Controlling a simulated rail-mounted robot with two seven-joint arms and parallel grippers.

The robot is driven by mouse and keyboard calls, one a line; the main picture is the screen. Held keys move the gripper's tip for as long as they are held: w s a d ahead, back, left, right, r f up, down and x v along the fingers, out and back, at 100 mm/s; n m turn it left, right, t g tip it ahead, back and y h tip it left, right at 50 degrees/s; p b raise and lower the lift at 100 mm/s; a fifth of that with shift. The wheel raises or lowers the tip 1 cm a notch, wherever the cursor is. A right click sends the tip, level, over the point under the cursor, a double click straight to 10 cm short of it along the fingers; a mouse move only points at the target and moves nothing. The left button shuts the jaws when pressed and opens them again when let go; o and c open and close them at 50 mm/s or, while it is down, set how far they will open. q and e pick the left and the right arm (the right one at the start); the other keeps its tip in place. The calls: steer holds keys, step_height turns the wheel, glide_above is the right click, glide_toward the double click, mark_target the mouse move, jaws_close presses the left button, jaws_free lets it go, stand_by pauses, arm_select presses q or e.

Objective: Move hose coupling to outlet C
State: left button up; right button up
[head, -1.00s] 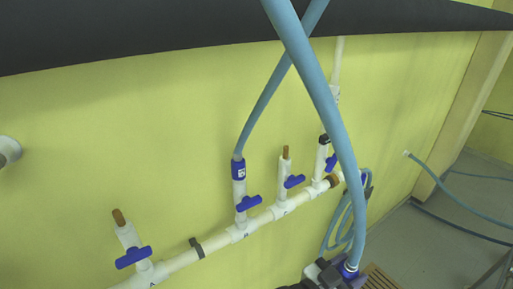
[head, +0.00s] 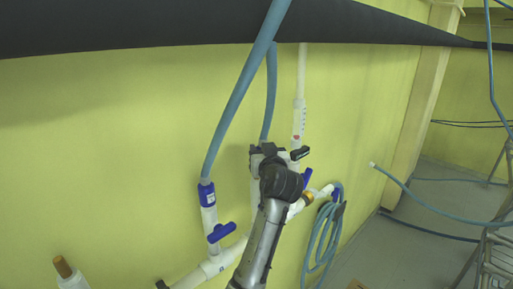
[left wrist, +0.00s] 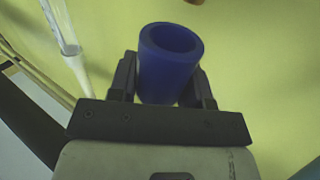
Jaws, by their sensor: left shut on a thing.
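The hose coupling (left wrist: 166,76), a hollow blue cylinder, sits between the two dark fingers of my left gripper in the left wrist view, with a round open end showing. My left gripper (head: 266,153) is shut on it. In the head view the gripper hides the coupling; its light-blue hose (head: 269,95) rises from there. The gripper is in front of the pipe where outlet C stands, and hides that outlet. I cannot tell whether the coupling touches it. My right gripper is not in view.
A second blue coupling (head: 206,195) with its hose (head: 237,100) sits on the outlet to the left, above a blue valve handle (head: 221,232). A brown-tipped outlet (head: 63,268) stands at lower left. A coiled hose (head: 322,235) hangs at right. A dark beam (head: 130,30) crosses above.

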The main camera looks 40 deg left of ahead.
arm_select(q)
steer(key=a, duration=0.1)
steer(key=a+r+n+g, duration=0.1)
steer(key=a+y, duration=0.1)
steer(key=shift+w+r+g, duration=0.15)
steer(key=shift+w+g, duration=0.25)
steer(key=shift+f+b, duration=0.6)
steer(key=shift+f, duration=0.25)
steer(key=shift+d+f+b, duration=0.1)
steer(key=shift+f+b, duration=0.5)
steer(key=shift+f+b, duration=0.5)
steer(key=shift+f, duration=0.15)
stand_by(0.4)
steer(key=shift+f+b, duration=0.6)
steer(key=shift+f, duration=0.15)
steer(key=shift+f+b, duration=0.3)
steer(key=shift+f, duration=0.05)
stand_by(0.5)
